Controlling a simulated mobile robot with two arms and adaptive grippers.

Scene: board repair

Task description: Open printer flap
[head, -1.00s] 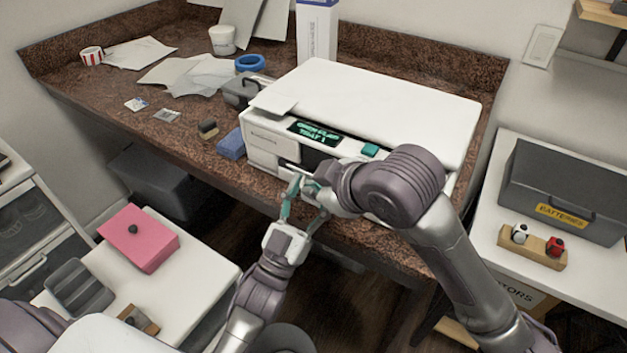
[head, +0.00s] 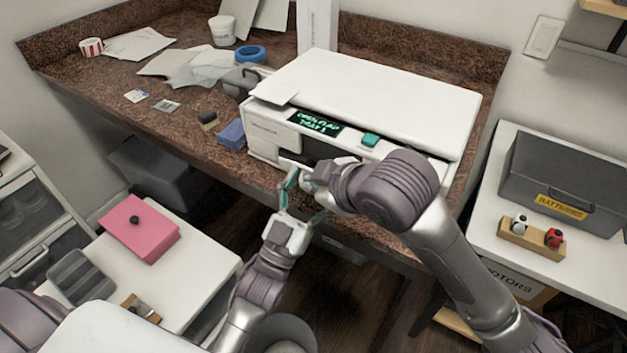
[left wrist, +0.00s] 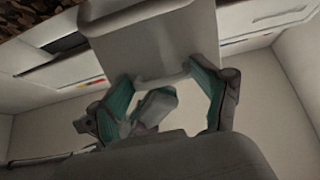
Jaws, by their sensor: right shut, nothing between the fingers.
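The white printer (head: 385,95) stands on the brown counter. Its small screen (head: 314,123) shows green text, only partly legible, and a teal button (head: 370,140) sits beside it. My arms partly hide the lower front, so I cannot tell how far the flap is open. My right gripper (head: 304,178) is shut and empty, close to the printer's lower front. My left gripper (head: 303,198) is just below and in front of it, teal fingers spread. In the left wrist view, a pale panel with a lip (left wrist: 150,42) lies beyond the open fingers (left wrist: 163,88); contact is unclear.
A blue block (head: 231,134) and a dark-topped block (head: 208,121) lie left of the printer. A pink box (head: 140,230) is on a white side table at lower left. A grey battery box (head: 565,180) stands on the right table.

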